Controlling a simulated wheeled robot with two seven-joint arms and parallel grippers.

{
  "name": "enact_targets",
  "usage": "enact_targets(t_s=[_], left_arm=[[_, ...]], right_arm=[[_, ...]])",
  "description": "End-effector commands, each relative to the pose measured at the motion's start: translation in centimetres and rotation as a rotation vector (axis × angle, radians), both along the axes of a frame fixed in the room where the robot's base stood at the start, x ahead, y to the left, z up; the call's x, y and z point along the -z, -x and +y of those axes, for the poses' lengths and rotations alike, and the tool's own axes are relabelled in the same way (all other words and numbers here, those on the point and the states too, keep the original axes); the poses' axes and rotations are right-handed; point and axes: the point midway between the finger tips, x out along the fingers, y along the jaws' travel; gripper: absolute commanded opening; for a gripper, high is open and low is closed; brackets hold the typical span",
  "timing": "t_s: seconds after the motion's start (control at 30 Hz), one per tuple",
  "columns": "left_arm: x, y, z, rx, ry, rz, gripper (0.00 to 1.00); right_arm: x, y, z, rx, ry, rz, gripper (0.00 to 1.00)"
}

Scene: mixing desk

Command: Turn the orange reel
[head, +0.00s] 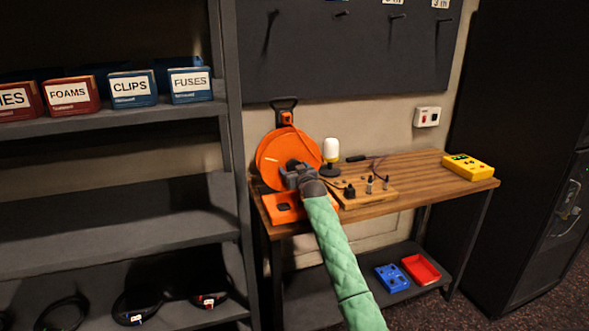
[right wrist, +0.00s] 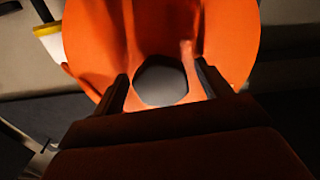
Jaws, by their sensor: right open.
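The orange reel (head: 272,151) stands upright at the left end of the wooden desk, on an orange base (head: 283,209). My right gripper (head: 292,173) is in front of the lower right part of the reel in the head view and hides some of it. In the right wrist view the reel (right wrist: 225,40) fills the upper middle. The open fingers of my right gripper (right wrist: 162,88) stand on either side of a dark, roughly round part (right wrist: 160,80) at the reel's face. I cannot tell if they touch it. My left gripper is not in view.
A yellow box (head: 468,167) sits at the desk's right end. A dark shelf unit (head: 120,125) stands close on the left.

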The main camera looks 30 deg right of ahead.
Motion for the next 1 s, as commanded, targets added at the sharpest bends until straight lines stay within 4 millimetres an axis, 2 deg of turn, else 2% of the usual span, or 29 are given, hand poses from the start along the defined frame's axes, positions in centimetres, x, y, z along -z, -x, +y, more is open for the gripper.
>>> enact_targets(t_s=[0.23, 0.5, 0.57, 0.83, 1.0], left_arm=[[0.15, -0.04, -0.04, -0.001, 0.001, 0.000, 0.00], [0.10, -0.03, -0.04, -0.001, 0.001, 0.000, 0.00], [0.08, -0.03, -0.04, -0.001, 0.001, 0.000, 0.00], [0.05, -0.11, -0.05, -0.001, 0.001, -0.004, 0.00], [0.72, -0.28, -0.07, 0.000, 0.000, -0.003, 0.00]], right_arm=[[0.02, -0.07, -0.02, 0.000, 0.000, 0.000, 0.77], [0.01, -0.06, -0.01, 0.000, -0.001, 0.000, 0.24], [0.01, -0.06, -0.01, 0.000, -0.001, 0.000, 0.14], [-0.02, -0.08, 0.02, 0.000, -0.033, -0.008, 0.14], [-0.06, -0.14, 0.14, -0.001, -0.112, -0.027, 0.14]])
